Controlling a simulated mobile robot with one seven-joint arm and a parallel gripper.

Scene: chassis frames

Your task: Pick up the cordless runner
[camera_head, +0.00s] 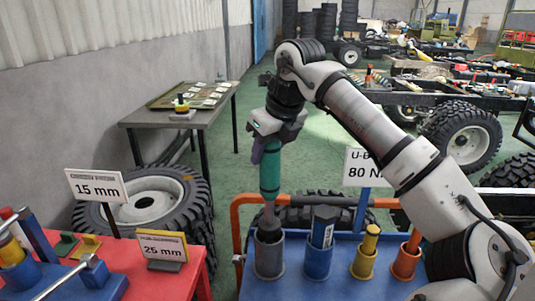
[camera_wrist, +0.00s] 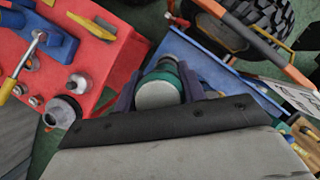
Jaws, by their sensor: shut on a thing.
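The cordless runner is a teal, upright cylindrical tool (camera_head: 270,172) with a grey lower end, left of centre in the head view. My gripper (camera_head: 263,150) is shut on its upper part from above. One dark purple finger shows at its left side. The runner's lower end reaches down to the grey cup (camera_head: 269,257) on the blue cart; I cannot tell whether it rests inside. In the wrist view the runner's pale round top with a teal edge (camera_wrist: 160,92) sits between the two purple fingers.
On the blue cart (camera_head: 325,286) stand a blue holder (camera_head: 319,256), a yellow holder (camera_head: 365,257) and an orange holder (camera_head: 406,262). A red table (camera_head: 123,262) with sign cards is at the left. An orange rail and white sign (camera_head: 366,168) stand close behind.

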